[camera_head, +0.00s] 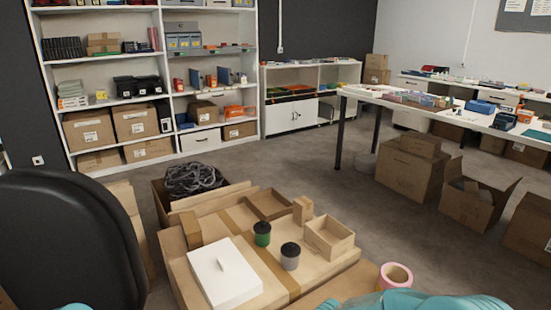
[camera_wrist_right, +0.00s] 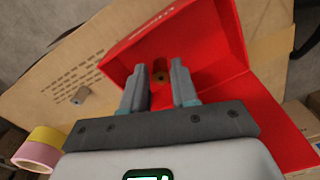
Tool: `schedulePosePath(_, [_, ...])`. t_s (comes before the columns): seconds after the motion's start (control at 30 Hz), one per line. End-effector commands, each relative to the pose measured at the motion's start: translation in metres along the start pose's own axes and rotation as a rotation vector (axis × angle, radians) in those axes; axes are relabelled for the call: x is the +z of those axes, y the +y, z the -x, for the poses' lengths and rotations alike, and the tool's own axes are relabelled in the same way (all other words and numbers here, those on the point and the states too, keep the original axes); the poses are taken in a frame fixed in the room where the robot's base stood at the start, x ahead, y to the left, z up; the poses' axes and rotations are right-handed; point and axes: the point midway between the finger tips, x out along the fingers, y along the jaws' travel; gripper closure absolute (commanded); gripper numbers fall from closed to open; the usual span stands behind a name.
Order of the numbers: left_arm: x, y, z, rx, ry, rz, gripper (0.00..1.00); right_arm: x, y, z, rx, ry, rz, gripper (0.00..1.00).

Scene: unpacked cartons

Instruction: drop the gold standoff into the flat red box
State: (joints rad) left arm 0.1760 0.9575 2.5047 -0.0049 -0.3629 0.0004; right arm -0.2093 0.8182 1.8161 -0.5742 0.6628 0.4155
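In the right wrist view the flat red box (camera_wrist_right: 212,42) lies open on a cardboard surface, with lettering on its upper wall. My right gripper (camera_wrist_right: 160,68) is over the box, its two fingers apart. A small brown-gold piece (camera_wrist_right: 160,74), which looks like the gold standoff, shows between the fingertips against the red interior. Gaps show between it and the fingers. I cannot tell whether it rests on the box floor or is above it. The red box and the standoff do not show in the head view. My left gripper is not in view.
A small grey cylinder (camera_wrist_right: 80,96) lies on the cardboard (camera_wrist_right: 115,62) left of the box. Yellow tape (camera_wrist_right: 47,137) and pink tape (camera_wrist_right: 37,156) lie farther left.

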Motion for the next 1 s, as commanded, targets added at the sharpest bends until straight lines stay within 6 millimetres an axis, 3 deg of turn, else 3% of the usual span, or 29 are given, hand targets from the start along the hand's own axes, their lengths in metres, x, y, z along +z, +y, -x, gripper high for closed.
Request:
schedulePosePath(0.3, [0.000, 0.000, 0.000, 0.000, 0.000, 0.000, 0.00, 0.000, 0.000, 0.001, 0.000, 0.000, 0.000, 0.52])
schedulePosePath(0.43, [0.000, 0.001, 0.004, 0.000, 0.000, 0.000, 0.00, 0.000, 0.000, 0.010, 0.001, 0.002, 0.000, 0.52])
schedulePosePath(0.57, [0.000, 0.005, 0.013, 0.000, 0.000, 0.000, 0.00, -0.001, 0.000, 0.037, 0.000, 0.004, 0.000, 0.52])
schedulePosePath(0.8, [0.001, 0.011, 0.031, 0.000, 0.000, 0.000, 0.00, -0.001, 0.000, 0.103, 0.000, 0.006, 0.001, 0.52])
schedulePosePath(1.0, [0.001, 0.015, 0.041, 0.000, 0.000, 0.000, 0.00, 0.000, 0.000, 0.144, 0.000, 0.003, 0.001, 0.52])
